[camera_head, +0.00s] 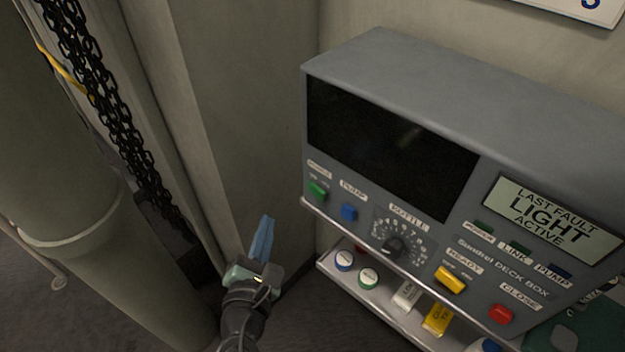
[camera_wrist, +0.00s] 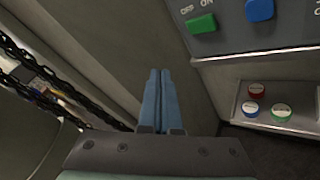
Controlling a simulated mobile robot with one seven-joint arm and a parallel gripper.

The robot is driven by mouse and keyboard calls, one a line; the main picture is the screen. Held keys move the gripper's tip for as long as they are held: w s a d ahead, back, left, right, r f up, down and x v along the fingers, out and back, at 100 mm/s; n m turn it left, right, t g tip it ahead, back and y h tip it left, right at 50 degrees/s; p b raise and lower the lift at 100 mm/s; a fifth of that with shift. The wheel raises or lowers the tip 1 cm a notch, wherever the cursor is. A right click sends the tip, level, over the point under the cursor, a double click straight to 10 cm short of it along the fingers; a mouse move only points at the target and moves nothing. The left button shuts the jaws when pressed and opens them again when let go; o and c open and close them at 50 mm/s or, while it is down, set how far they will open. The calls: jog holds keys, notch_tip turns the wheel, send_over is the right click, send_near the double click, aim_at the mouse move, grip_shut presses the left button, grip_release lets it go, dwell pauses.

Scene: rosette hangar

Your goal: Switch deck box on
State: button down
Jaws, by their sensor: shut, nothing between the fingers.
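The deck box (camera_head: 390,60) is a grey unit with a dark blank screen and a front panel of switches. Its green switch (camera_head: 317,190) is at the panel's left end, under a small label. In the wrist view the green switch (camera_wrist: 201,23) shows at the upper right, with "OFF" and "ON" printed above it. A blue switch (camera_head: 349,212) is just right of it. My gripper (camera_head: 266,222) has blue fingers, shut and empty, left of and below the green switch, apart from the panel. The fingers also show in the wrist view (camera_wrist: 158,75).
A shelf (camera_head: 325,262) under the box holds several round caps and small tagged items. Black chains (camera_head: 110,120) hang at the left beside a round column (camera_head: 60,200). The panel also has a dial (camera_head: 396,247), a yellow switch (camera_head: 450,279) and a red button (camera_head: 501,314).

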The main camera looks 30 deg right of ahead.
aim_at(315, 189)
jog(key=w+d+p, duration=0.1)
jog(key=d+p, duration=0.1)
jog(key=d, duration=0.6)
jog(key=shift+w+d, duration=0.3)
jog(key=shift+w, duration=0.1)
jog(key=shift+d, duration=0.1)
dwell(1.9)
jog(key=shift+d+p, duration=0.3)
jog(key=shift+p, duration=0.1)
jog(key=shift+d+r, duration=0.45)
jog(key=shift+d, duration=0.2)
dwell(0.8)
jog(key=shift+a+f, duration=0.1)
jog(key=shift+a, duration=0.3)
jog(key=shift+a+f, duration=0.1)
jog(key=shift+a, duration=0.2)
jog(key=shift+s+a+f+b, duration=0.1)
jog(key=shift+s+a+b, duration=0.05)
jog(key=shift+a, duration=0.65)
jog(key=shift+s+a+b, duration=0.15)
jog(key=shift+a+b, duration=0.05)
jog(key=shift+a, duration=0.55)
jog(key=shift+s+a+f+b, duration=0.1)
jog(key=shift+s+a+b, duration=0.05)
jog(key=shift+a, duration=0.65)
